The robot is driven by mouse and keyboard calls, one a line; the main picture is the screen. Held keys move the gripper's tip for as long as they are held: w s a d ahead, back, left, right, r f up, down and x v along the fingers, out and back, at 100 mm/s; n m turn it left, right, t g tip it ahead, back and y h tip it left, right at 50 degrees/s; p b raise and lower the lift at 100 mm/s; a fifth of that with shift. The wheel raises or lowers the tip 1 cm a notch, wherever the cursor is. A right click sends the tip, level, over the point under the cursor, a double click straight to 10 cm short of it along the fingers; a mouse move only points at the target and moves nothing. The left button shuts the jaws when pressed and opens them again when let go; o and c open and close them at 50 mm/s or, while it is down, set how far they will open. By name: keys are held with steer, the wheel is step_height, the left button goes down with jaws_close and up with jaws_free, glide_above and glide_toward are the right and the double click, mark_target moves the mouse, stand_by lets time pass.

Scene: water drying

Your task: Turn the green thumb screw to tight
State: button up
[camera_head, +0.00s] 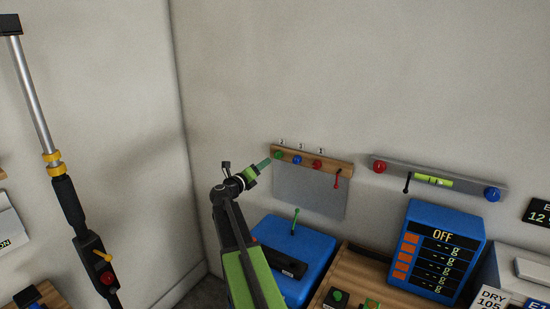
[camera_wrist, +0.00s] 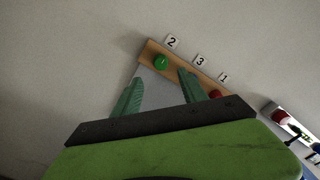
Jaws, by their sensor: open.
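The green thumb screw (camera_head: 278,155) is at the left end of a wooden strip (camera_head: 341,172) on the wall. It also shows in the wrist view (camera_wrist: 161,62), under the label 2, just beyond the fingertips and between them in the picture. My gripper (camera_head: 267,162) is open, with its green fingers (camera_wrist: 160,75) pointing at the screw from the lower left. I see no contact, but the remaining gap is hard to judge. The screw's marking is too small to read.
A blue screw (camera_head: 297,160) and a red screw (camera_head: 317,164) sit close to the right on the same strip. A grey panel (camera_head: 310,195) is below. A blue box (camera_head: 318,246) with a green-topped lever stands underneath.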

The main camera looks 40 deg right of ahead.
mark_target(276, 156)
steer(key=x, duration=1)
steer(key=shift+d, duration=0.15)
